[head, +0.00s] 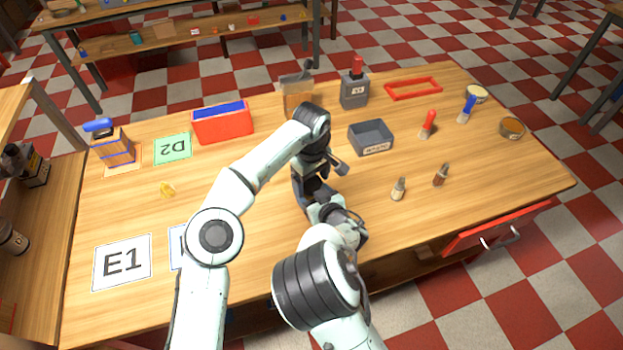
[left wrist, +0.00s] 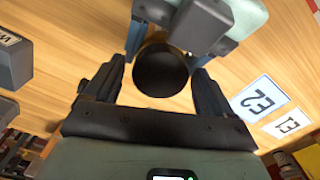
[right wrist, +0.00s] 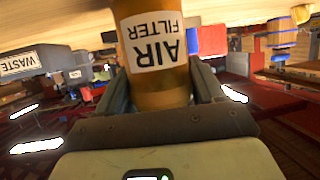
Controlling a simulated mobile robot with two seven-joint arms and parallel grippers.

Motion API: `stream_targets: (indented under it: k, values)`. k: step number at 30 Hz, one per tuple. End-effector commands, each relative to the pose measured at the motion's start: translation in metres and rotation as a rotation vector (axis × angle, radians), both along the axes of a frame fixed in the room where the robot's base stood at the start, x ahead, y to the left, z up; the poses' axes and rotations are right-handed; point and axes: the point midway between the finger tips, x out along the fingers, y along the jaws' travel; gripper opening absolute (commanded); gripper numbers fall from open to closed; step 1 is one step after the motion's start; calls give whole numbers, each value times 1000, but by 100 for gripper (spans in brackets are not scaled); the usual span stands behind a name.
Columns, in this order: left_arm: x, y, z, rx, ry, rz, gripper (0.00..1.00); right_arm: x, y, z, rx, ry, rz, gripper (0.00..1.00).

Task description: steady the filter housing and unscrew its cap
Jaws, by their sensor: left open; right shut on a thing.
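The filter housing (right wrist: 152,92) is an amber cylinder with a white AIR FILTER label, upside down in the right wrist view. My right gripper (right wrist: 160,102) is shut on its body, one finger on each side. The round black cap (left wrist: 161,70) shows end-on in the left wrist view. My left gripper (left wrist: 158,80) is open, with its fingers on either side of the cap; I cannot tell whether they touch it. In the head view my left gripper (head: 322,170) comes down over the housing, which the arms mostly hide.
A grey open bin (head: 371,137) stands just right of the grippers. Two small bottles (head: 398,188) (head: 440,175) stand nearer the right front. A red drawer (head: 495,228) juts out at the front right.

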Motion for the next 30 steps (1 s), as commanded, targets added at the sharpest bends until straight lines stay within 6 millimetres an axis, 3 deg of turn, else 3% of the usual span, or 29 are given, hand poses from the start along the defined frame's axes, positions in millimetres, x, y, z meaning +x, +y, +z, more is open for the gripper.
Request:
stream_targets:
  k: [3,8,11,19,28,29,30]
  values:
    - [0,0,0,0,0,0,81,0,0,0,1,-1,1,0]
    - [0,0,0,0,0,0,29,0,0,0,1,-1,1,0]
    - [0,0,0,0,0,7,27,0,0,0,1,-1,1,0]
    - [0,0,1,0,-1,269,27,0,1,0,0,-1,2,0]
    - [1,0,1,-1,-2,295,27,0,1,0,0,-1,2,0]
    - [1,0,1,-1,-2,295,70,0,1,0,0,-1,2,0]
    - [0,0,1,-1,-2,294,83,0,1,0,0,-1,2,0]
